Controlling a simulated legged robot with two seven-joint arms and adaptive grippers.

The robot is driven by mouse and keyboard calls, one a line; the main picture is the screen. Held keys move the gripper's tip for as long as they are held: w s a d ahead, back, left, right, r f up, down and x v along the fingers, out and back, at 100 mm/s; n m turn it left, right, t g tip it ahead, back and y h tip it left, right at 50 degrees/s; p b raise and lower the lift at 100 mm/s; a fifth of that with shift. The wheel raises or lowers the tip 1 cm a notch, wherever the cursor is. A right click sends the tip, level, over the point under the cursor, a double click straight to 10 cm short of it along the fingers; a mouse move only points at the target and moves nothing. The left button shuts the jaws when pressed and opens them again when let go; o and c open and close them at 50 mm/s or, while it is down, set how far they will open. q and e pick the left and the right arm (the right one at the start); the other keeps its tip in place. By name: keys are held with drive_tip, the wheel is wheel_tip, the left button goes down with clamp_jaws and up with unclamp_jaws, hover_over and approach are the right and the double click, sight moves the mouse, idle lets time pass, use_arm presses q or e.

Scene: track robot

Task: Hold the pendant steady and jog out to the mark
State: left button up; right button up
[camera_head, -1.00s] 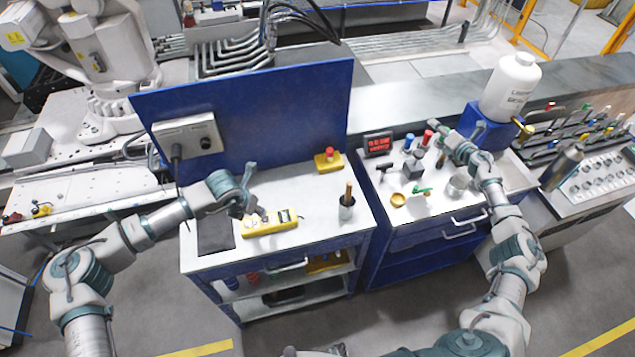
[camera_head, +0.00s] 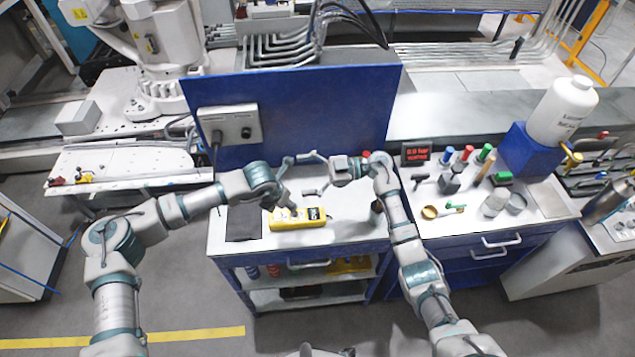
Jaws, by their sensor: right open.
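The yellow pendant (camera_head: 312,222) lies on the white top of the left blue cart (camera_head: 345,232), beside a dark pad (camera_head: 244,222). My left gripper (camera_head: 287,204) is low over the pendant's left end. Its fingers are small and partly hidden, so I cannot tell whether they touch or grip it. My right gripper (camera_head: 305,175) is open and empty above the cart top, behind the pendant and apart from it. Its fingers point left. I cannot make out a mark for certain.
A blue panel (camera_head: 300,105) with a grey socket box (camera_head: 228,125) stands behind the cart. The right cart (camera_head: 455,225) holds a red display (camera_head: 415,153), several coloured-top tools and cups. My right arm hides part of the left cart's right side.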

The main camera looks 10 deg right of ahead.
drive_tip(key=s+a+f+g+h, duration=0.1)
drive_tip(key=s+a+g+h, duration=0.1)
drive_tip(key=a+h, duration=0.15)
drive_tip(key=m+t+h, duration=0.2)
drive_tip(key=m+h, duration=0.2)
drive_tip(key=h, duration=1)
hover_over(318, 213)
wheel_tip(318, 213, down, 5)
wheel_tip(318, 213, down, 17)
drive_tip(key=shift+a+r, duration=0.1)
drive_tip(key=shift+r, duration=0.05)
drive_tip(key=c, duration=1.8)
use_arm(q)
clamp_jaws()
